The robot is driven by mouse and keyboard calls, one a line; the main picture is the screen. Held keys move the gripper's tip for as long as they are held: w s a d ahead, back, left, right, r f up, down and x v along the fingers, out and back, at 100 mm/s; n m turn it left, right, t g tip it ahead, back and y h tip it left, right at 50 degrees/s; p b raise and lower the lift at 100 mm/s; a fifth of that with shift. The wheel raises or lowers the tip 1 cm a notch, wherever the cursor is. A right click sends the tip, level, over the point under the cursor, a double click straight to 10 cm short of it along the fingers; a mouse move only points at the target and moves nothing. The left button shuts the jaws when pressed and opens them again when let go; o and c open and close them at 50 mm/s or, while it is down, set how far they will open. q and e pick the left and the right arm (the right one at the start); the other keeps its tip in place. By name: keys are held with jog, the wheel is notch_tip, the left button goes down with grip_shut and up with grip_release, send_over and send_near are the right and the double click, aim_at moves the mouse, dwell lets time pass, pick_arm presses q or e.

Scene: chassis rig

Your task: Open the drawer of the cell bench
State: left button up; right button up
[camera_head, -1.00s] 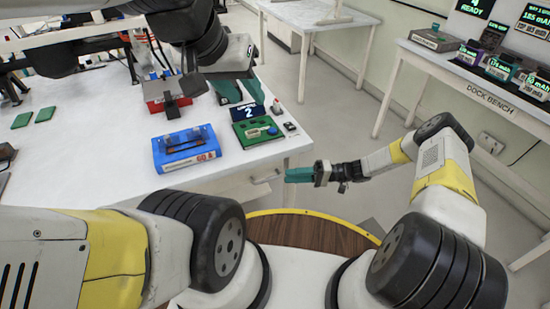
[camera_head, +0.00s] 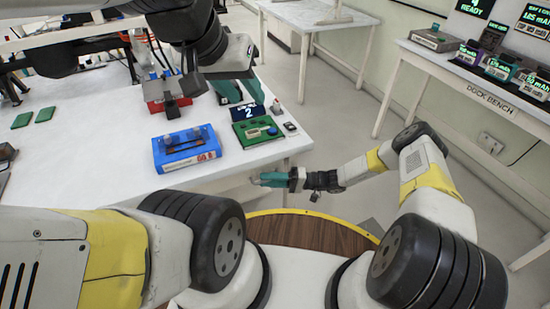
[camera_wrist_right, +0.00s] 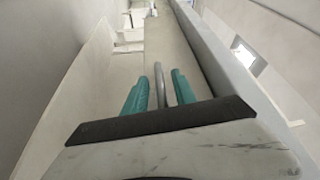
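The drawer front of the white cell bench (camera_head: 110,150) is below the bench top, near its right corner. In the right wrist view a grey bar handle (camera_wrist_right: 160,84) stands out from the bench front. My right gripper (camera_head: 262,179) is at the handle in the head view, mostly hiding it. In the right wrist view its teal fingers (camera_wrist_right: 160,92) stand on both sides of the handle, with small gaps, so it looks open around the bar. My left gripper (camera_head: 239,92) is above the bench's far right part, teal fingers spread, with nothing between them.
On the bench stand a blue case (camera_head: 187,150), a green board (camera_head: 257,131), a small dark display (camera_head: 248,112) and a red box (camera_head: 168,93). The dock bench (camera_head: 490,95) is at the right. Floor is free between the benches.

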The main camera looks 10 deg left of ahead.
grip_shut()
dwell(1.4)
